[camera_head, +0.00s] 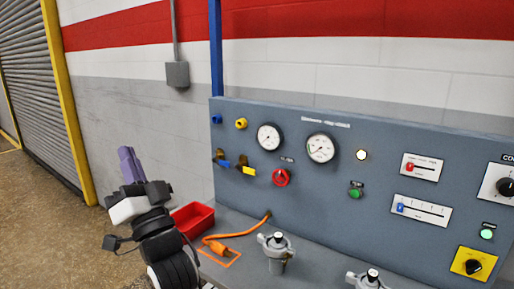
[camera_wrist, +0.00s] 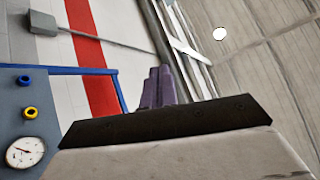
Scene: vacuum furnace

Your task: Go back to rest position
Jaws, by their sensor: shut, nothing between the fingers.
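My gripper (camera_head: 130,164) has purple fingers and is at the left in the head view, raised beside the left end of the grey control panel (camera_head: 340,130). It points upward and is apart from the panel. Its purple fingers (camera_wrist: 157,87) also show in the wrist view, close together with nothing held between them. The wrist view looks up past them toward the wall and ceiling. My arm hides part of the area in front of the bench.
A red bin (camera_head: 193,219) and an orange cable (camera_head: 240,234) are on the bench beside my arm. Two metal fittings (camera_head: 276,252) stand further right. The panel carries gauges (camera_head: 320,148), valves and switches. Open floor (camera_head: 40,220) lies at the left, before a shutter door.

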